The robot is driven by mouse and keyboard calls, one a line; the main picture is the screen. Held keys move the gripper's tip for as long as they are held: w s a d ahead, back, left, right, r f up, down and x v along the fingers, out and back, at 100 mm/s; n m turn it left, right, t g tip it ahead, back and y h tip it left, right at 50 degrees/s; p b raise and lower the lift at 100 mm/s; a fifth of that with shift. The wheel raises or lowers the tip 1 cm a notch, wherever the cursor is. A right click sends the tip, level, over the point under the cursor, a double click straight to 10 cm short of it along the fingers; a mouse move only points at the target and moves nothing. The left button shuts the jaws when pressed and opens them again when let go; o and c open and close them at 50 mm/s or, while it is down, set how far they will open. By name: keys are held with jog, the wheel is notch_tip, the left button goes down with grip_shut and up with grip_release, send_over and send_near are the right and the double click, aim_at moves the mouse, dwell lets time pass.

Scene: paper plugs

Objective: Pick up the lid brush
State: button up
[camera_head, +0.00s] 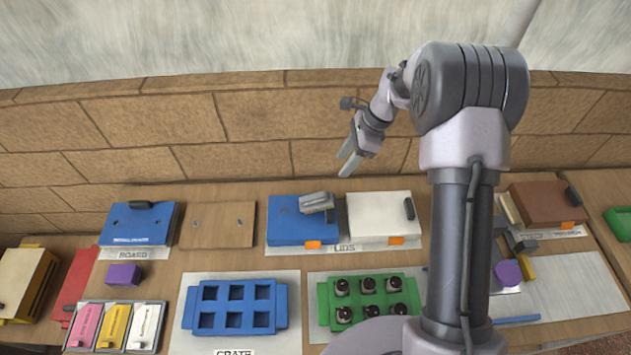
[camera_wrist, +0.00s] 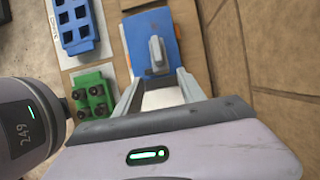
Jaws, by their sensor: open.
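A grey block-like thing, which looks like the lid brush (camera_head: 317,202), lies on top of the blue box (camera_head: 286,226) at the back middle of the table. In the wrist view the brush (camera_wrist: 157,52) shows on the blue box (camera_wrist: 146,28), beyond and between my fingers. My gripper (camera_head: 350,163) is open and empty, above and behind the boxes, a little right of the brush in the head view. Its two fingers (camera_wrist: 158,92) stand apart in the wrist view. The white box (camera_head: 378,217) stands right of the blue one, partly behind my gripper in the wrist view.
A blue crate (camera_head: 191,307) and a green tray (camera_head: 323,302) with several dark plugs lie in front. A blue board (camera_head: 135,222) and a wooden board (camera_head: 217,227) are left. A brown box (camera_head: 545,200) is right. A brick wall (camera_head: 240,155) rises behind.

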jog(key=b, duration=0.2)
send_near(318, 194)
jog(key=x, duration=0.5)
jog(key=shift+s+d+f, duration=0.2)
jog(key=shift+s+d, duration=0.15)
jog(key=x, duration=0.5)
jog(key=shift+w+a, duration=0.3)
jog(key=shift+a, duration=0.1)
jog(key=shift+s+r, duration=0.1)
jog(key=shift+c, duration=1.4)
grip_shut()
jog(key=shift+r, duration=0.5)
notch_tip(318, 194, up, 2)
jog(key=shift+r, duration=0.2)
jog(key=s+d, duration=0.3)
jog(key=s, duration=0.4)
jog(key=s+d+r, duration=0.1)
jog(key=s+d, duration=0.3)
jog(key=s, duration=0.3)
jog(key=shift+d+r, duration=0.3)
